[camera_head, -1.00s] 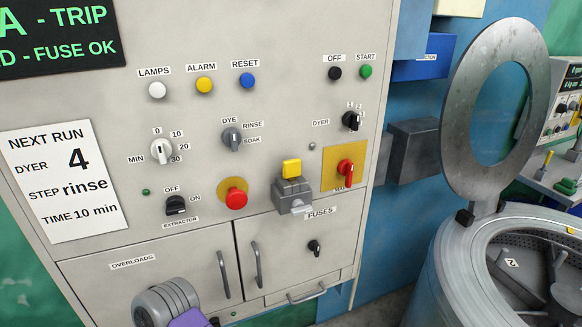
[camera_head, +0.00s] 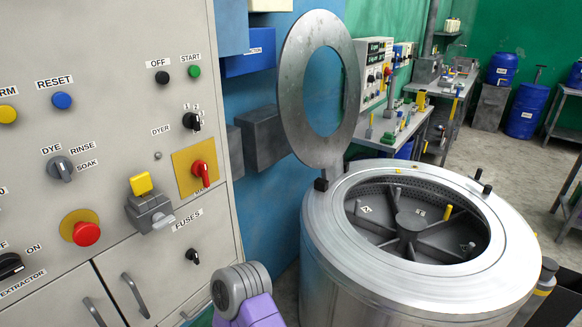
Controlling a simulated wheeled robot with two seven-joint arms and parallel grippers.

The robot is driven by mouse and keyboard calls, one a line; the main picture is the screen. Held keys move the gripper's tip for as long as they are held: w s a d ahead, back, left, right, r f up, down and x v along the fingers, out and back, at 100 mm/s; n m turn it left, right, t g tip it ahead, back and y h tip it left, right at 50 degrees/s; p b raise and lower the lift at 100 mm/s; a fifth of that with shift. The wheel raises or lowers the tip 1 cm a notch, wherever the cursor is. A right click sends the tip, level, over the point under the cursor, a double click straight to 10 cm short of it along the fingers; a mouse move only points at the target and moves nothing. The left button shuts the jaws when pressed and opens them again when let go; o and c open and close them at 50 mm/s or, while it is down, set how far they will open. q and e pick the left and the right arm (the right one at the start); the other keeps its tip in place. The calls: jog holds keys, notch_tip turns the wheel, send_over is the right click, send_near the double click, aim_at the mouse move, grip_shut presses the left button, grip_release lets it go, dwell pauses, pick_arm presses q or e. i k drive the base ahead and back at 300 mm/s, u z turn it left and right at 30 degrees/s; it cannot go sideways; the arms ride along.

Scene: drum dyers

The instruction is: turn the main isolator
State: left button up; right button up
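The red rotary handle (camera_head: 201,172) on a yellow plate (camera_head: 185,184) at the right side of the grey control panel looks like the main isolator. Its grip points roughly downward, and the label beneath it is mostly hidden. A grey ribbed and purple part of my arm (camera_head: 243,290) shows at the bottom, below and right of the isolator. It stands clear of the handle in the picture.
A large steel drum (camera_head: 322,250) with its ring lid (camera_head: 290,95) raised stands right of the panel. Grey boxes (camera_head: 262,137) are on the blue wall between them. A black fuse knob (camera_head: 192,256) is below the isolator. Open floor (camera_head: 490,165) lies behind the drum at right.

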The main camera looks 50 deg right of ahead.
aim_at(199, 169)
jog(key=z, duration=1.2)
jog(key=k, duration=0.5)
jog(key=z, duration=1.15)
jog(key=i, duration=0.9)
jog(key=u, duration=1.55)
